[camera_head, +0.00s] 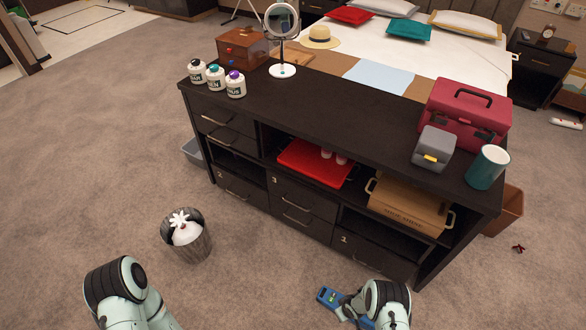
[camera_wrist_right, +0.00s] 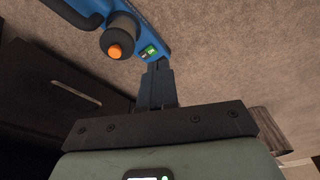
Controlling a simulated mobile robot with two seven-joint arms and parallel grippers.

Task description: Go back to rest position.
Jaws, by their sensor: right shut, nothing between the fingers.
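My right gripper (camera_wrist_right: 158,68) is shut with nothing between its fingers, which point down close to the floor. In the head view it is small and partly hidden by my right forearm, in front of the dark cabinet. A blue item (camera_head: 329,296) with a small green panel lies by its fingertips. In the right wrist view this blue item (camera_wrist_right: 98,22) also shows a black cylinder with an orange end. I cannot tell whether the fingers touch it. My left arm comes in at the bottom left; its gripper is out of view.
The dark cabinet (camera_head: 330,95) stands ahead, with bottles, a red toolbox (camera_head: 463,117), a grey box (camera_head: 434,147) and a teal mug (camera_head: 487,167) on top. A wastebasket (camera_head: 190,243) stands on the left. Carpet (camera_head: 105,165) is free further left.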

